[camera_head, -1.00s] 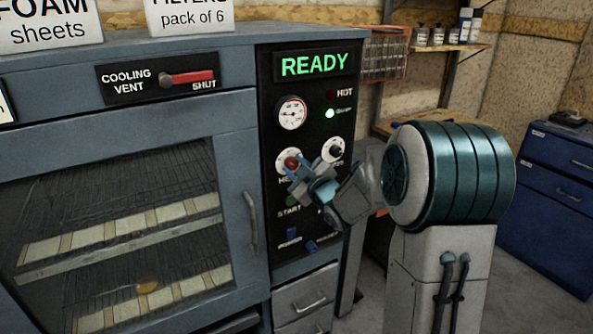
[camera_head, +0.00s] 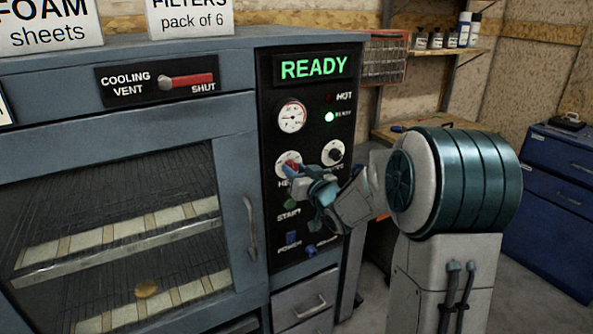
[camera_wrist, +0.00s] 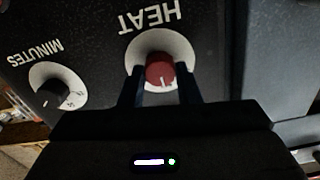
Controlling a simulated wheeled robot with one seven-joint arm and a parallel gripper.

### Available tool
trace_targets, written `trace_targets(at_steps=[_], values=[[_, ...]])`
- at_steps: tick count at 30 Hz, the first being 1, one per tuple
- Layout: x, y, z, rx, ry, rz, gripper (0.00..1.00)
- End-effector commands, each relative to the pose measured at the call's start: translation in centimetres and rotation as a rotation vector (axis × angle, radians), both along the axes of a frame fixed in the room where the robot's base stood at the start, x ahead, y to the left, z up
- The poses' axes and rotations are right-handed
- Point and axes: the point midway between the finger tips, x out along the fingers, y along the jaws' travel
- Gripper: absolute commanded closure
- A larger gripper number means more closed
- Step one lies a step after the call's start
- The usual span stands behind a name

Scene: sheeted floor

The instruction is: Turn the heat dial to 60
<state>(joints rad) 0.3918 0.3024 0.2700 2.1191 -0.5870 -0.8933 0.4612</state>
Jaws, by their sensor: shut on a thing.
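The heat dial is a red knob on a round white scale; it shows at the top middle of the wrist view (camera_wrist: 160,73), under the upside-down word HEAT. In the head view the heat dial (camera_head: 289,160) is partly hidden behind my gripper (camera_head: 303,177). In the wrist view my gripper (camera_wrist: 160,88) has a dark finger on each side of the red knob and is shut on it. A small pointer mark shows on the knob; its scale numbers are too small to read.
The black minutes dial (camera_wrist: 55,91) sits beside the heat dial. The panel also carries a green READY display (camera_head: 314,67), a round gauge (camera_head: 292,116), a green start button (camera_head: 291,204) and blue switches (camera_head: 293,238). The oven door handle (camera_head: 250,228) is left of the panel.

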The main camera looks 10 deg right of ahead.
Motion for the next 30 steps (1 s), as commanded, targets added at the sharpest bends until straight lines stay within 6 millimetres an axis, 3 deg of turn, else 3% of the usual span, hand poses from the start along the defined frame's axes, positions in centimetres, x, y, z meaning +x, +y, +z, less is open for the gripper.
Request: trace_targets(at_steps=[21, 22, 24, 30], values=[[-0.01, 0.0, -0.1, 0.067, 0.024, 0.0, 0.93], [-0.01, 0.0, -0.1, 0.067, 0.024, 0.0, 0.62], [-0.01, 0.0, -0.09, 0.066, 0.024, 0.0, 0.48], [-0.01, -0.01, -0.05, 0.066, 0.023, 0.0, 0.48]])
